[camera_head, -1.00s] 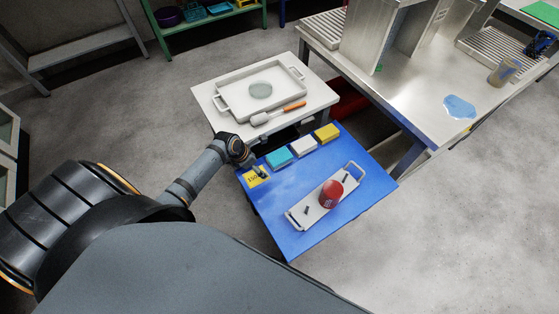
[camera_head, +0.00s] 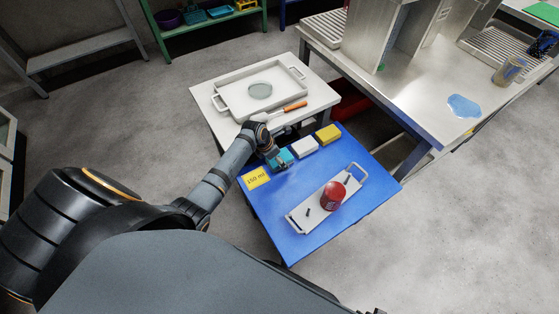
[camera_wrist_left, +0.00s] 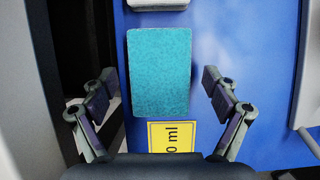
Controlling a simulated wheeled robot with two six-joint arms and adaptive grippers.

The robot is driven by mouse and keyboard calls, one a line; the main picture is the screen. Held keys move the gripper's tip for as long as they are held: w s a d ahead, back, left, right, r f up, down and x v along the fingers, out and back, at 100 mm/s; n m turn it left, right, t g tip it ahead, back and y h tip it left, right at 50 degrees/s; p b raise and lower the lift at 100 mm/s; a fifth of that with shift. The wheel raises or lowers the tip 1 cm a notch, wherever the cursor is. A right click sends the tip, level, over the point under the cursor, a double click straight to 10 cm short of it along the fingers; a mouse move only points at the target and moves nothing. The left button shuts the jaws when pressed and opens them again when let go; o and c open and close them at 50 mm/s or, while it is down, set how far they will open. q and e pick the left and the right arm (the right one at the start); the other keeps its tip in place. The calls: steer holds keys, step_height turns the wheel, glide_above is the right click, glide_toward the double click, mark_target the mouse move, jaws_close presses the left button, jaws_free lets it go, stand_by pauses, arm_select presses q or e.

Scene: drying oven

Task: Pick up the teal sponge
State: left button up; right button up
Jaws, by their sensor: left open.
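The teal sponge (camera_head: 284,155) lies on the blue table top (camera_head: 275,205), in a row with a white sponge (camera_head: 304,147) and a yellow sponge (camera_head: 328,134). My left gripper (camera_head: 274,157) is over the teal sponge and partly covers it in the head view. In the left wrist view the teal sponge (camera_wrist_left: 159,71) lies ahead between the fingers of my open left gripper (camera_wrist_left: 158,84), with a gap on each side. The fingers hold nothing. My right gripper is in no view.
A yellow label (camera_head: 256,177) lies beside the teal sponge. A white tray (camera_head: 300,222) with a red object (camera_head: 332,195) stands at the table's right. A white table (camera_head: 205,95) behind bears another tray (camera_head: 235,111). A steel bench (camera_head: 420,105) stands at the right.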

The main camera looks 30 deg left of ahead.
arm_select(q)
steer(key=shift+f+p, duration=0.25)
steer(key=shift+p, duration=0.15)
stand_by(0.5)
steer(key=c, duration=0.9)
